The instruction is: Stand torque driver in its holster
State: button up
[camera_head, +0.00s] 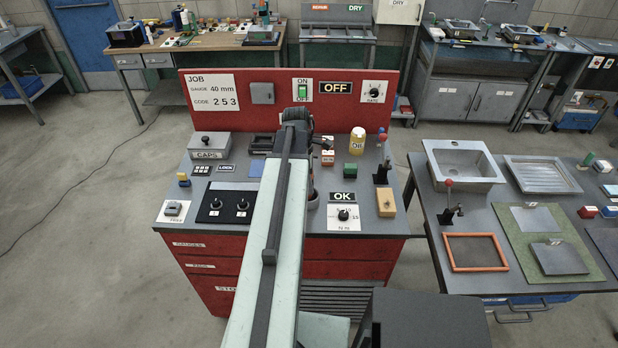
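My arm reaches forward over the grey top of the red bench, and my gripper (298,122) is at its far end, above the back middle of the bench. The fingers are hidden or too small to make out, so I cannot tell whether they hold anything. A dark round cup-like thing (313,200) shows partly at the right edge of my arm; it may be the holster, but my arm covers much of it. I cannot clearly pick out the torque driver.
A dial panel (343,217) lies in front. A CAPS box (209,146) and black two-knob panel (228,204) are left. A red back panel (220,115) rises behind.

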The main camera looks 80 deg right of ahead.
jog(key=r+p, duration=0.4)
jog(key=w+r+p, duration=0.1)
jog(key=r+p, duration=0.7)
jog(key=shift+w+a+r, duration=0.1)
jog(key=shift+w+r, duration=0.1)
jog(key=shift+w, duration=0.2)
jog(key=shift+f, duration=0.1)
jog(key=w+a, duration=0.4)
jog(key=w, duration=0.6)
jog(key=w+a, duration=0.3)
jog(key=w, duration=0.7)
jog(key=w+a+t, duration=0.1)
jog(key=w+a, duration=1.7)
jog(key=w, duration=0.2)
jog(key=w+a, duration=0.3)
jog(key=a, duration=0.8)
jog(key=w+a+m, duration=0.1)
jog(key=w+a, duration=0.2)
jog(key=a, duration=0.9)
jog(key=w+a, duration=0.2)
jog(key=a, duration=0.9)
jog(key=shift+w+a+f+t, duration=0.2)
jog(key=shift+w+a+t, duration=0.05)
jog(key=shift+w+t, duration=0.15)
